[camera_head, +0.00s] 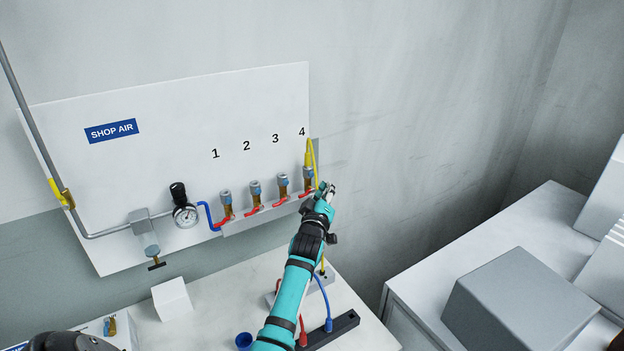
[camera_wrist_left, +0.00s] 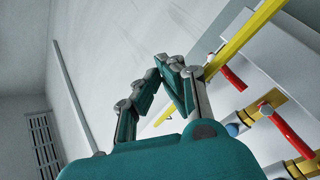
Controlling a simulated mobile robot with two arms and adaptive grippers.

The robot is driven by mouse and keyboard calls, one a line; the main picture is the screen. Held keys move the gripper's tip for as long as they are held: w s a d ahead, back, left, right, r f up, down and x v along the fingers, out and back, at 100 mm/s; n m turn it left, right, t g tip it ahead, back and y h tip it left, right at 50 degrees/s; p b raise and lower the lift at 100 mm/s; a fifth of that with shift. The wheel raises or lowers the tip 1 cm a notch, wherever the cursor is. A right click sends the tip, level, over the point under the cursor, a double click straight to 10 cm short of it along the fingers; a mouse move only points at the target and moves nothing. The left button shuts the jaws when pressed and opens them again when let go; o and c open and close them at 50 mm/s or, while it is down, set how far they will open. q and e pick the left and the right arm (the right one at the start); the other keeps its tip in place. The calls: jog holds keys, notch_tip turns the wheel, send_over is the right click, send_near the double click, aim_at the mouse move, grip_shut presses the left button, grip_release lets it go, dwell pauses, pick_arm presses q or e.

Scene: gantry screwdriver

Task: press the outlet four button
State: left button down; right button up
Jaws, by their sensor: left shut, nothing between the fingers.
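The white board (camera_head: 70,160) carries a row of outlets under the numbers 1 to 4. My left gripper (camera_head: 329,190) is shut and empty, just right of outlet four. In the left wrist view, the shut fingertips (camera_wrist_left: 176,68) are near the yellow hose (camera_wrist_left: 243,40) and a red lever (camera_wrist_left: 233,78); contact cannot be told. My right gripper is not in view.
Outlets one (camera_head: 226,200), two (camera_head: 256,190) and three (camera_head: 283,183) stand left of outlet four. A gauge (camera_head: 186,215) hangs further left. A white block (camera_head: 172,299) and a blue cup (camera_head: 244,341) are on the bench below. The wall right of the board is bare.

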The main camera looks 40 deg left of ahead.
aim_at(311, 174)
pick_arm(q)
jog(key=a, duration=0.1)
jog(key=w+a, duration=0.1)
jog(key=a, duration=0.1)
jog(key=shift+w+b, duration=0.15)
jog(key=shift+b, duration=0.2)
dwell(1.1)
jog(key=shift+w+a, duration=0.15)
jog(key=shift+a, duration=0.25)
